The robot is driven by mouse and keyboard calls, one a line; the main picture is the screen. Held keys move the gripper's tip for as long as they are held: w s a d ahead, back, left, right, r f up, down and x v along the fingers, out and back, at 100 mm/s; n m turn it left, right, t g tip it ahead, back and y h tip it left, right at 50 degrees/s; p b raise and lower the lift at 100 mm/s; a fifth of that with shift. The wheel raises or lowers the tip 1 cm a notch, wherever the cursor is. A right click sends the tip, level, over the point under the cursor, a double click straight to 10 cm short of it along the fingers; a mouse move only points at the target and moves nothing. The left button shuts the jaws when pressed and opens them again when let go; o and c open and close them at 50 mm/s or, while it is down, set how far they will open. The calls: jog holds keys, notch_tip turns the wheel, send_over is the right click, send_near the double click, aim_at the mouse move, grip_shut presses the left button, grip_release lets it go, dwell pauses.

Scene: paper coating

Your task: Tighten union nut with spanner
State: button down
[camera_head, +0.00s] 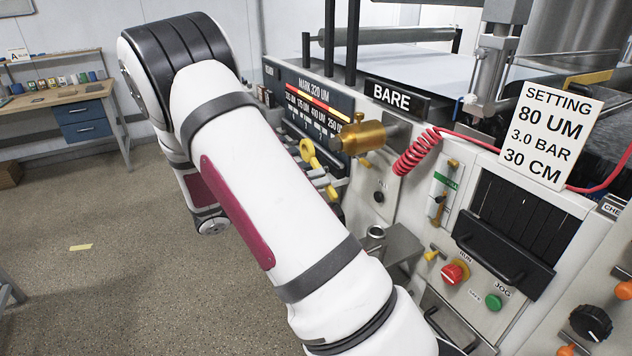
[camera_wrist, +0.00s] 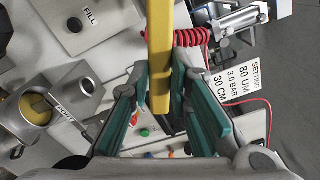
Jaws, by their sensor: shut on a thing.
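The yellow spanner (camera_wrist: 160,62) shows in the wrist view as a straight bar between my gripper's teal-padded fingers. My gripper (camera_wrist: 158,78) is shut on it. In the head view a yellow ring end of the spanner (camera_head: 309,152) shows beside my arm, left of the brass union nut and apart from it. My arm hides most of the gripper there. The brass union nut (camera_head: 362,138) sits on a grey fitting on the machine's front.
A red coiled hose (camera_head: 415,152) hangs right of the nut. A setting card (camera_head: 549,134), a red run knob (camera_head: 455,272) and a green jog button (camera_head: 493,302) are on the panel. A grey bracket (camera_head: 395,246) juts out below. A wooden bench (camera_head: 60,100) stands far left; the floor between is open.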

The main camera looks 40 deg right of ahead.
jog(key=shift+p+x, duration=0.3)
jog(key=shift+x, duration=2.15)
jog(key=shift+x, duration=1.5)
dwell(0.4)
jog(key=w+d+f+m+b, duration=0.1)
jog(key=w+f+m, duration=0.4)
jog(key=m, duration=0.5)
jog(key=shift+w+d+b, duration=0.25)
jog(key=shift+w+b, duration=0.3)
jog(key=shift+b, duration=0.3)
jog(key=shift+f, duration=0.15)
dwell(0.8)
